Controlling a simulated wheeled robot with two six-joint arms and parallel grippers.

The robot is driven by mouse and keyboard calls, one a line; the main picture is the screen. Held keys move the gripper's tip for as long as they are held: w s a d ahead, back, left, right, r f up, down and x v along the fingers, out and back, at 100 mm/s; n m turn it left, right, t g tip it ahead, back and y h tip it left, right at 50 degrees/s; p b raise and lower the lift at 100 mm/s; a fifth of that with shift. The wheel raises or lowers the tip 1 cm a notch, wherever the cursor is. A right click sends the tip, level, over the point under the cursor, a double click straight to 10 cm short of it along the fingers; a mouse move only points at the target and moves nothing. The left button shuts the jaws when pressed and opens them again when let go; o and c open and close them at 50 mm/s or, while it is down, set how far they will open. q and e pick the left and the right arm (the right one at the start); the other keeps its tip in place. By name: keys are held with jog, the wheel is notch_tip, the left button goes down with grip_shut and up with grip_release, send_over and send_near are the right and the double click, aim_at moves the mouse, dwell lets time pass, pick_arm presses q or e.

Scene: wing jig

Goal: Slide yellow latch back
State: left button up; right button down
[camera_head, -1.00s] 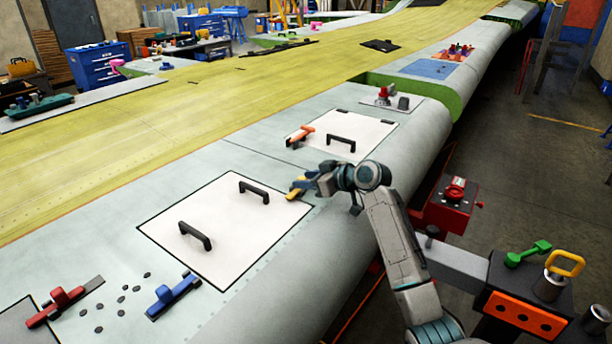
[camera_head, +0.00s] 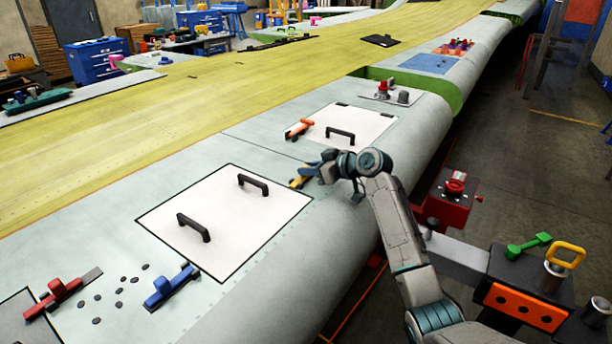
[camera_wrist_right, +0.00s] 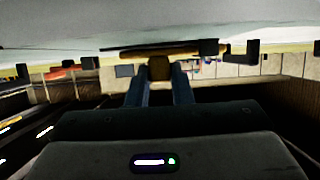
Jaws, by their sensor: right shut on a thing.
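The yellow latch (camera_head: 299,183) lies on the pale wing skin, just beyond the right corner of the near white panel (camera_head: 190,245). My right gripper (camera_head: 310,171) is at the latch and shut on it, hiding part of it. In the right wrist view the two blue-grey fingers (camera_wrist_right: 159,88) close on either side of a brownish-yellow knob (camera_wrist_right: 159,68), with the long yellowish body of the latch behind it. My left gripper is in neither view.
Black handles (camera_head: 252,185) stand up from the near panel. Blue (camera_head: 172,285) and red (camera_head: 62,297) latches lie at the lower left. A red box (camera_head: 450,205) stands right of my arm.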

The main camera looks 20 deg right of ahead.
jog(key=shift+w+d+f, duration=0.15)
jog(key=shift+w+d, duration=0.35)
jog(key=shift+d, duration=0.15)
jog(key=shift+r, duration=0.35)
jog(key=c, duration=1.6)
grip_release()
jog(key=o, duration=0.3)
jog(key=shift+d, duration=0.1)
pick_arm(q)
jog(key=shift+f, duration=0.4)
pick_arm(e)
jog(key=shift+w+f, duration=0.1)
jog(key=shift+f, duration=0.1)
